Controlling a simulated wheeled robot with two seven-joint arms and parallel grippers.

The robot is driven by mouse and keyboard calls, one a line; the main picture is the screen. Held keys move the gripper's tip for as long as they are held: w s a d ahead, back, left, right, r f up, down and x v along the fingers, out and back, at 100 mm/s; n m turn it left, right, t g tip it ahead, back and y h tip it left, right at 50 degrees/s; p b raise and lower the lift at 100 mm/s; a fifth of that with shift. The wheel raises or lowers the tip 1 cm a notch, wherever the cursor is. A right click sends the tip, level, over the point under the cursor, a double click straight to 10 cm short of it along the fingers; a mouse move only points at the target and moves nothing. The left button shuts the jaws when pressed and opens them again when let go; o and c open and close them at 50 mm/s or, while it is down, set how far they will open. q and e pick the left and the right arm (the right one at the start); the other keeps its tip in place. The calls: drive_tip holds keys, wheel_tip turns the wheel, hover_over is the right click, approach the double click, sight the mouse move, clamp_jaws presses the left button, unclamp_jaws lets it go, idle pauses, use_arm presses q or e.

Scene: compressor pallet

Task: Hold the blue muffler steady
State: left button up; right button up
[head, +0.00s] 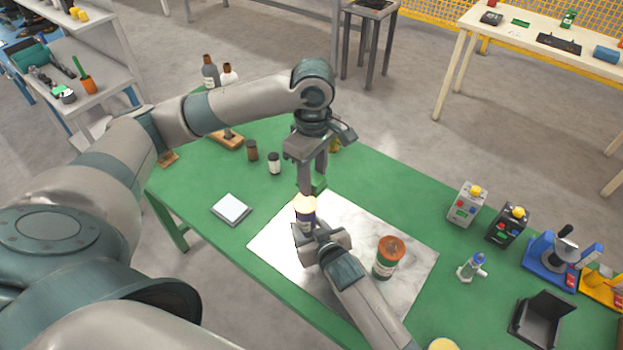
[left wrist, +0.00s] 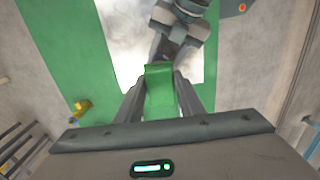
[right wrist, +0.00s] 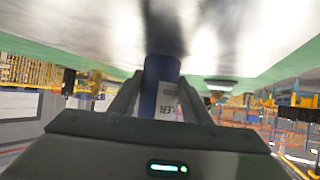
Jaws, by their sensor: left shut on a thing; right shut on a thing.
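The blue muffler (right wrist: 160,95) is a dark blue cylinder with a white label. My right gripper (right wrist: 162,105) is shut on it, with one finger on each side. In the head view the muffler (head: 306,214) shows a pale cream top and stands over the pale sheet, partly hidden by my right gripper (head: 308,232). My left gripper (head: 312,183) points down just above it and is shut on a green block-like piece (left wrist: 159,88). Its underside is hidden, so I cannot tell whether the green piece (head: 319,184) touches the muffler.
The pale marbled sheet (head: 345,224) lies on the green table (head: 190,185). An orange-topped canister (head: 388,258) stands right of my right gripper. A white square tile (head: 231,209) and small jars (head: 274,163) are left. Control boxes (head: 467,204) and a black tray (head: 541,318) are right.

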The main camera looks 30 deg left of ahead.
drive_tip(key=o, duration=0.9)
drive_tip(key=shift+c, duration=0.2)
drive_tip(key=shift+v, duration=6)
drive_tip(key=shift+s+f, duration=0.1)
